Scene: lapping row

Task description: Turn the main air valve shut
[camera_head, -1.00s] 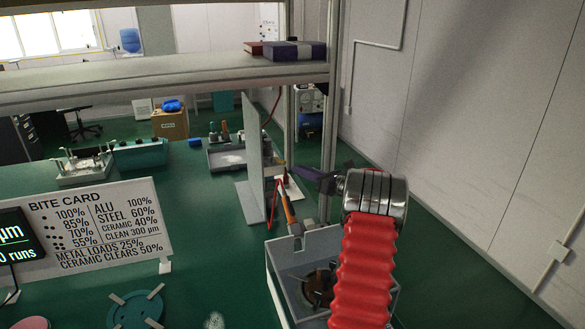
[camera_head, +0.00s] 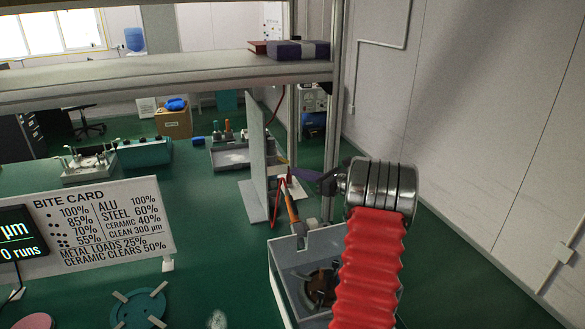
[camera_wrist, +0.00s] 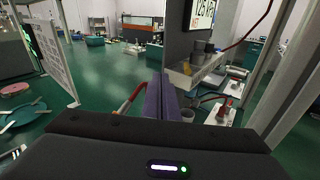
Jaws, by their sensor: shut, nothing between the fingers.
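My gripper (camera_head: 305,174) has purple fingers pressed together and empty. It is held out left of my wrist, near the upright grey panel (camera_head: 254,165). In the wrist view the fingers (camera_wrist: 161,92) point forward at the middle. Right of them is a white bracket (camera_wrist: 190,73) with grey cylindrical fittings (camera_wrist: 203,50) and a small yellow part. Below it, a white base plate (camera_wrist: 212,118) carries a red-topped fitting (camera_wrist: 222,106). A red bar or hose (camera_wrist: 130,100) shows left of the fingers. I cannot tell which part is the main air valve, or its position.
A grey open box (camera_head: 310,252) stands below my arm; an orange-handled tool (camera_head: 292,207) is beside its back edge. A metal shelf (camera_head: 165,73) crosses above. The bite card (camera_head: 105,225) stands left. A white wall (camera_head: 470,120) bounds the right side.

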